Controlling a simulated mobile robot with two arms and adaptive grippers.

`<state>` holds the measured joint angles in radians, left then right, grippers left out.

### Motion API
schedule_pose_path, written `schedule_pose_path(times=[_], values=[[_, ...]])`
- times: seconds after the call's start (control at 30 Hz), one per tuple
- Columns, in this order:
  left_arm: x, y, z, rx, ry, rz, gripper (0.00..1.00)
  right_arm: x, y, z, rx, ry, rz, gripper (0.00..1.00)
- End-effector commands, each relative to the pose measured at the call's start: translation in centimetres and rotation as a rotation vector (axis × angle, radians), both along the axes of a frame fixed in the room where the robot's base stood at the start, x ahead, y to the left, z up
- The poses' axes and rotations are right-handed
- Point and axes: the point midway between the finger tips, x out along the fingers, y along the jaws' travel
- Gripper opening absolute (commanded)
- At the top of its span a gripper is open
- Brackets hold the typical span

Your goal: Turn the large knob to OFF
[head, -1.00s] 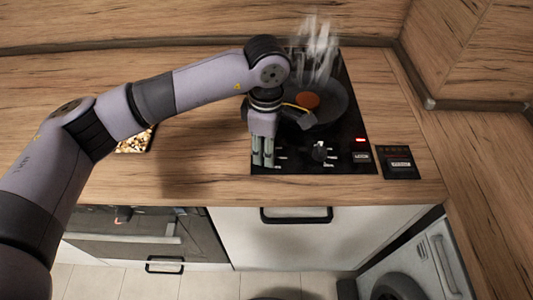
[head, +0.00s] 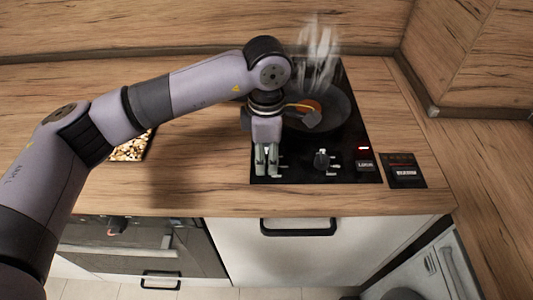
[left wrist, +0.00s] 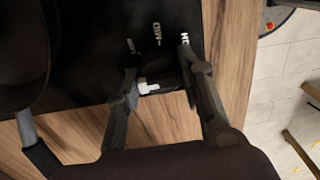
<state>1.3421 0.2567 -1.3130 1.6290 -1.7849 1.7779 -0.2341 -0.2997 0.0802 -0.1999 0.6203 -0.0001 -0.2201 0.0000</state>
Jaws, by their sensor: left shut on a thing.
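The black cooktop (head: 343,132) has a dark knob (head: 321,158) with white marks around it at its front middle. My left gripper (head: 267,163) points down at the cooktop's front left corner, left of that knob. In the left wrist view its two fingers (left wrist: 158,88) stand on either side of a second dark knob (left wrist: 166,74), shut on it. A short white mark shows at that knob's near side, and white labels, one reading MID, lie beyond it. In the head view the gripper hides this knob. I cannot tell which knob is larger. My right gripper is not in view.
A dark pan (head: 338,104) with an orange-red item steams on the cooktop behind the knobs. A red light (head: 363,148) glows at the right. Small labelled plates (head: 405,172) sit nearby. A tray (head: 148,148) of pale pieces is left. The front counter strip is clear.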

Motion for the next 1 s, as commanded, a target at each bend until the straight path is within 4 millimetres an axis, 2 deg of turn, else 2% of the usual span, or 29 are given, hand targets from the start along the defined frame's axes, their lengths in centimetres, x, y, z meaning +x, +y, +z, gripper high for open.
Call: schedule_pose_path(times=[0.03,0.33,0.67,0.83,1.0], values=[[0.0,0.0,0.0,0.000,0.001,0.001,0.36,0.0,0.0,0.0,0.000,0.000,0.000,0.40],[0.0,0.0,0.0,0.000,0.001,0.000,0.56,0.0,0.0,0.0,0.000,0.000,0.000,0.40],[0.0,0.0,0.2,-0.001,0.000,0.000,0.56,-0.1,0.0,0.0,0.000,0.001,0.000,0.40],[0.1,0.0,2.2,-0.002,-0.004,0.000,0.56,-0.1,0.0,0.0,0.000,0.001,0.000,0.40],[0.1,-0.1,5.9,-0.002,-0.005,0.000,0.56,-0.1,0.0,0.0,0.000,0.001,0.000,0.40]])
